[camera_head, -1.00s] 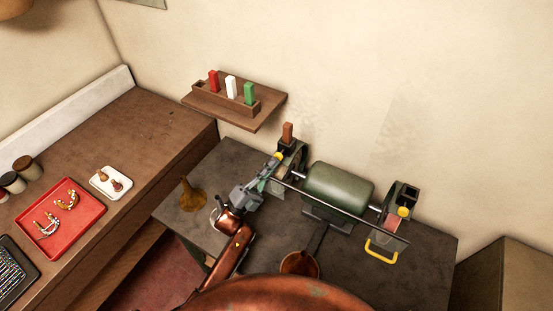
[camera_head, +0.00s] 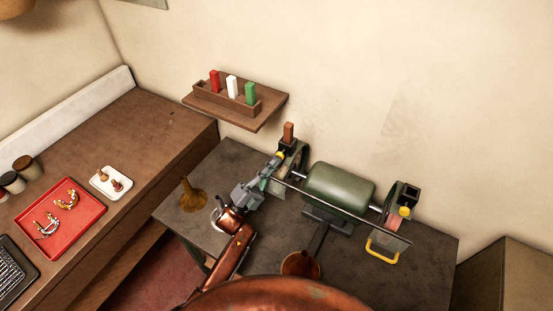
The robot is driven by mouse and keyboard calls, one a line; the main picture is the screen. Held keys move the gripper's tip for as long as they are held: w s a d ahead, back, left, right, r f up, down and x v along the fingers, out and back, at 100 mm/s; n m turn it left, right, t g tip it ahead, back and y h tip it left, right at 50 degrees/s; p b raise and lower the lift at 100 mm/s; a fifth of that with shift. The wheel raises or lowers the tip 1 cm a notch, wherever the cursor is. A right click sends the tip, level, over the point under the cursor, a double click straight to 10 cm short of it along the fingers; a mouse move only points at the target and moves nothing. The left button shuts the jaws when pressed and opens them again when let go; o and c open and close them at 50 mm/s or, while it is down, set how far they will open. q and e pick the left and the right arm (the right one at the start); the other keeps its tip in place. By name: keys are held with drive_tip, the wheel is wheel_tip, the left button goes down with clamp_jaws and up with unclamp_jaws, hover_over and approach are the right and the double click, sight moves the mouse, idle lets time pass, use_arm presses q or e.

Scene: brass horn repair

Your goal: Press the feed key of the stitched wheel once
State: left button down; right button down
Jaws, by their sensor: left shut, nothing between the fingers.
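A polishing machine with a green motor body (camera_head: 339,189) stands on the dark bench, with a feed unit at each end. The left feed unit (camera_head: 295,152) holds an upright brown bar (camera_head: 289,131) and has a yellow round key (camera_head: 279,155) on its front. The right feed unit (camera_head: 408,192) has a similar yellow key (camera_head: 404,211). My left gripper (camera_head: 273,164) is shut and empty. Its tips are at the left yellow key; I cannot tell if they touch it. The left wheel is mostly hidden behind the gripper. I cannot tell which wheel is stitched. My right gripper is not in view.
A long thin bar (camera_head: 340,213) runs across the machine's front. A yellow handle (camera_head: 381,250) sits low at the right. A brass funnel-shaped piece (camera_head: 192,195) stands left of my arm. A shelf (camera_head: 267,117) with red, white and green bars hangs above.

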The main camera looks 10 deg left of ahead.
use_arm(q)
drive_tip(key=shift+w+d+f, duration=0.1)
drive_tip(key=shift+w+f, duration=0.05)
drive_tip(key=shift+f, duration=0.2)
drive_tip(key=shift+s+f+y, duration=0.2)
drive_tip(key=shift+f+y, duration=0.1)
drive_tip(key=shift+f, duration=0.15)
drive_tip(key=shift+s+f, duration=0.1)
drive_tip(key=shift+s, duration=0.15)
drive_tip(key=shift+a, duration=0.2)
drive_tip(key=shift+s+a+r+p, duration=0.1)
drive_tip(key=shift+s+a+p, duration=0.2)
drive_tip(key=shift+s, duration=0.45)
drive_tip(key=shift+s+a+r+p, duration=0.1)
drive_tip(key=shift+s+a, duration=0.25)
drive_tip(key=shift+s, duration=0.35)
drive_tip(key=shift+s+a+p, duration=0.2)
drive_tip(key=shift+s+a, duration=0.15)
drive_tip(key=shift+s, duration=0.4)
